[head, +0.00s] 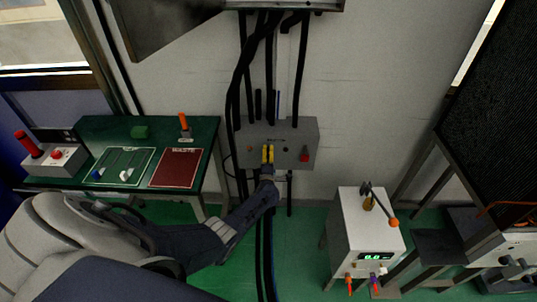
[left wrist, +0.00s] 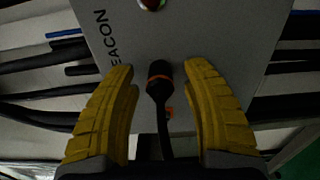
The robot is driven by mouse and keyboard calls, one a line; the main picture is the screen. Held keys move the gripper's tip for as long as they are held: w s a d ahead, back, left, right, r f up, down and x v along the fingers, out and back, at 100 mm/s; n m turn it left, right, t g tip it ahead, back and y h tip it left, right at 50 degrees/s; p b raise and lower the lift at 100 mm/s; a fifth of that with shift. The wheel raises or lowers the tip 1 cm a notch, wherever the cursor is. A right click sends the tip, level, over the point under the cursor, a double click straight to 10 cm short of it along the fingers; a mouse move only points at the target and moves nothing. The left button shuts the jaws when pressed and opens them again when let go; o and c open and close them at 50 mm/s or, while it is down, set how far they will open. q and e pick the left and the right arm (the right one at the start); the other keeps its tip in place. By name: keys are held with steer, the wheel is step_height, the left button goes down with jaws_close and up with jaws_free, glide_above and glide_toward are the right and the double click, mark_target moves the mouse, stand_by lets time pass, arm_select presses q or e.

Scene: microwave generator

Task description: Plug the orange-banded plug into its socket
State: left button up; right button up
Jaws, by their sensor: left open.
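The orange-banded plug (left wrist: 159,82) is black with an orange ring. In the left wrist view it lies in front of the grey wall box, with its black cable running down. My left gripper (left wrist: 165,85) is open, its yellow fingers either side of the plug with gaps on both sides. In the head view the left gripper (head: 267,155) is at the front of the grey wall box (head: 306,132) and hides the plug. A small orange patch (left wrist: 170,112) shows beside the cable; I cannot tell whether it is a socket, or whether the plug is seated. My right gripper is out of view.
A red knob (head: 304,156) sits on the box, right of the gripper. Black cables (head: 240,90) run above and below it. A green bench (head: 100,128) stands left, a white cabinet (head: 347,228) with a display right. Green floor lies between.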

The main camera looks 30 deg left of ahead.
mark_target(268, 158)
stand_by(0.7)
arm_select(q)
jaws_close()
stand_by(0.3)
steer(key=shift+s+d, duration=0.1)
steer(key=shift+s+d, duration=0.3)
steer(key=shift+s, duration=0.15)
steer(key=shift+v, duration=2.35)
steer(key=shift+a, duration=0.1)
steer(key=shift+s+a, duration=0.25)
steer(key=shift+a, duration=0.55)
steer(key=shift+s+a, duration=0.25)
steer(key=shift+a, duration=0.55)
steer(key=shift+s+a, duration=0.25)
steer(key=shift+a, duration=0.5)
